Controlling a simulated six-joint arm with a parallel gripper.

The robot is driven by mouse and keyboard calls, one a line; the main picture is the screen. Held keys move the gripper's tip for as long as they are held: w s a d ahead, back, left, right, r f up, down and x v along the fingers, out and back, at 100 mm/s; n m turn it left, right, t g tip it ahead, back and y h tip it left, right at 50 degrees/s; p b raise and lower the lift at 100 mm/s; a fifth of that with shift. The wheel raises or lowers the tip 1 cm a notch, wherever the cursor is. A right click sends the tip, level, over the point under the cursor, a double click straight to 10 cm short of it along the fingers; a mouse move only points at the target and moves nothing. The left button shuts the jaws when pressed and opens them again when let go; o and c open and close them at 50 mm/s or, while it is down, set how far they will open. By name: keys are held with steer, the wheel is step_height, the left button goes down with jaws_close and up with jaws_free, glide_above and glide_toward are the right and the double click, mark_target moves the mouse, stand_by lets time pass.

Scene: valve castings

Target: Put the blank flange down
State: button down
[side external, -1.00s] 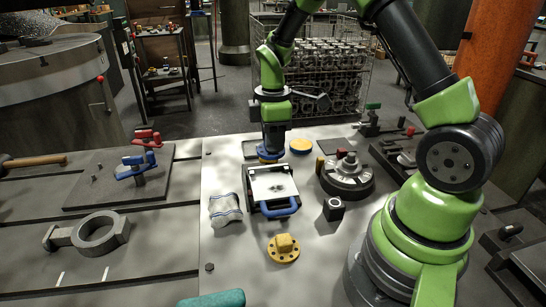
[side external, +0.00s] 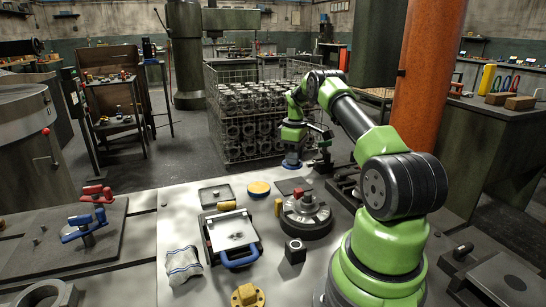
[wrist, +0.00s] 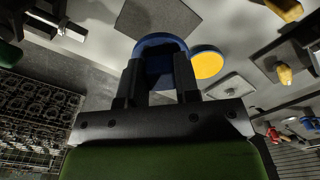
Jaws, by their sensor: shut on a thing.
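My gripper (side external: 292,154) is near the back of the metal table, pointing down. It is shut on a round blue piece (side external: 292,164), which I take to be the blank flange. In the wrist view the blue flange (wrist: 160,42) sits between the two dark fingers (wrist: 158,62), which hide part of it. Its height above the table cannot be told exactly. A dark square plate (side external: 288,187) lies on the table near it; the plate also shows beyond the flange in the wrist view (wrist: 157,14).
A yellow disc (side external: 258,188) and a shallow grey tray (side external: 203,200) lie to the left. A round grey fixture (side external: 306,222) and a blue-handled case (side external: 231,240) stand nearer. Clamps (side external: 322,160) stand right of my gripper; a wire crate of castings (side external: 225,155) is behind the table.

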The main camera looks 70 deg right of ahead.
mark_target(295, 186)
steer(key=shift+s+d, duration=0.2)
steer(key=shift+d, duration=0.05)
steer(key=shift+f, duration=3.3)
steer(key=shift+f, duration=0.2)
steer(key=c, duration=0.8)
jaws_free()
step_height(295, 186, up, 10)
steer(key=shift+f, duration=0.1)
